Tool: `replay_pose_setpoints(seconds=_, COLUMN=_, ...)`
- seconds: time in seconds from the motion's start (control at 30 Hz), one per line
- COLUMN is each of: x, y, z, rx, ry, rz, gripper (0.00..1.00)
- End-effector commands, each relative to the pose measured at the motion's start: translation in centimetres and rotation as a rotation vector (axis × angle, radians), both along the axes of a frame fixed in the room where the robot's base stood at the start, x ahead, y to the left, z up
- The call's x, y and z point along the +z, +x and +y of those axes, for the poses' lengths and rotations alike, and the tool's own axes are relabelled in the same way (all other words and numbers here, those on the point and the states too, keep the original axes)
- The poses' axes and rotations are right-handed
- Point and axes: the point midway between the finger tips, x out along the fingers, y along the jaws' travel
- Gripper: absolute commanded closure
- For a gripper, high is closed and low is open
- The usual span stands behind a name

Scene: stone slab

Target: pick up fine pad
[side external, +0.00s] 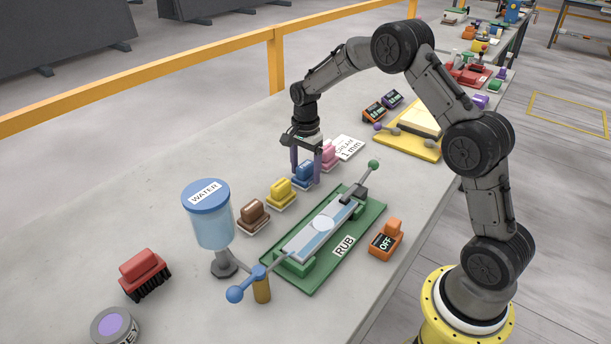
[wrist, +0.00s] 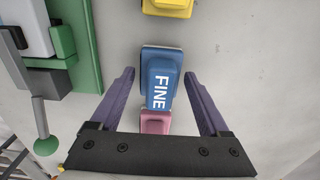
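The fine pad is a blue block with a handle marked FINE in white. It shows in the wrist view (wrist: 160,78) between and just ahead of the two purple fingers of my gripper (wrist: 160,82), which are apart with clear space on both sides. In the side view the fine pad (side external: 303,177) sits on the slab, with my gripper (side external: 306,168) pointing down over it. One finger partly covers the pad there. Whether the fingertips reach down beside the pad is hard to tell.
A pink pad (side external: 330,156) and a yellow pad (side external: 281,191) stand close on either side, with a brown pad (side external: 253,215) beyond the yellow. A green RUB board (side external: 310,283) lies nearby. A WATER tank (side external: 212,222) stands to the left. The slab behind the pads is clear.

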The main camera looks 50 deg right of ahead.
Motion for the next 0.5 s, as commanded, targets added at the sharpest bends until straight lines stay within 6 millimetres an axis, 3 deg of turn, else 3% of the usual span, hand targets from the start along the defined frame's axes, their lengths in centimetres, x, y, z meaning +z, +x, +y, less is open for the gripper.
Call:
replay_pose_setpoints(seconds=0.07, x=0.03, y=0.01, z=-0.01, rx=0.0, ry=0.0, rz=0.0, gripper=0.37)
replay_pose_setpoints(seconds=0.4, x=0.07, y=0.02, z=-0.01, rx=0.0, ry=0.0, rz=-0.001, gripper=0.98)
replay_pose_setpoints(seconds=0.5, x=0.11, y=0.05, z=-0.02, rx=0.0, ry=-0.001, rz=-0.002, gripper=0.99)
